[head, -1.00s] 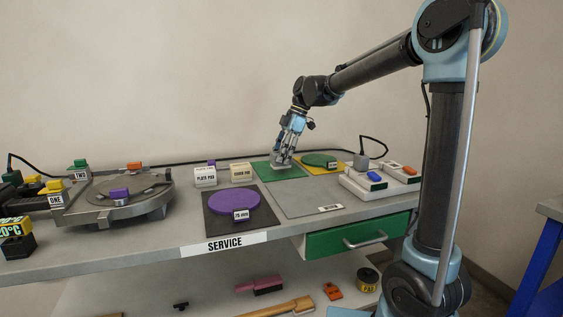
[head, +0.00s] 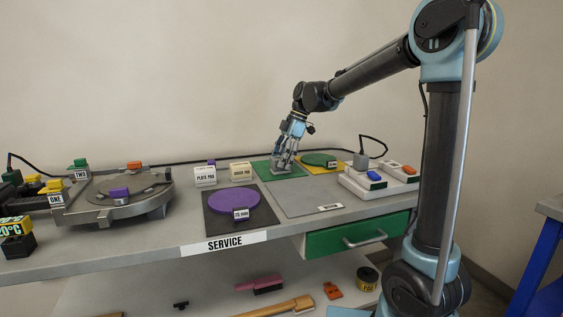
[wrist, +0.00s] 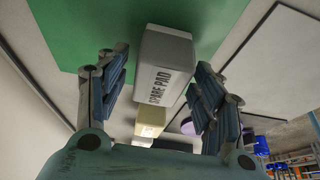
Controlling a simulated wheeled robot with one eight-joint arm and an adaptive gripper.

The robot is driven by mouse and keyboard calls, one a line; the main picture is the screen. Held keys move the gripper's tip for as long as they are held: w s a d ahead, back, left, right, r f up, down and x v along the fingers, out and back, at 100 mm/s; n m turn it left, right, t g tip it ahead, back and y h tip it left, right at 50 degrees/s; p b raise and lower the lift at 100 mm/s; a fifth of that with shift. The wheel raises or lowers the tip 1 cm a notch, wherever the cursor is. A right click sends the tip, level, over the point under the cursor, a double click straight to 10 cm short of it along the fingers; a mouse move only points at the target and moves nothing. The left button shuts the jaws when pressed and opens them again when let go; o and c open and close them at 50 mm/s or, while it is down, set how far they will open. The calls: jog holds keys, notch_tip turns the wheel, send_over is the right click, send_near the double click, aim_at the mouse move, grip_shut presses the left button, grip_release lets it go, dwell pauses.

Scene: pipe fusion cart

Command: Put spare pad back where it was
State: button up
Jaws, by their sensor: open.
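The spare pad (wrist: 165,62) is a pale grey block with a "SPARE PAD" label. It sits on the green mat (wrist: 72,28) in the wrist view. My gripper (wrist: 160,66) is open, with one finger on each side of the pad and visible gaps between fingers and pad. In the head view my gripper (head: 284,160) is low over the green mat (head: 262,171) at the back of the bench, and the spare pad (head: 281,171) is partly hidden by the fingers.
A white block labelled "PLATE PAD" (head: 204,176) and a cream block (head: 241,172) stand left of the green mat. A purple disc (head: 234,202) lies in front on a dark mat. The grey mat (head: 303,197) is bare.

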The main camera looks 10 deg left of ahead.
jog(key=v, duration=1.2)
jog(key=shift+a, duration=0.1)
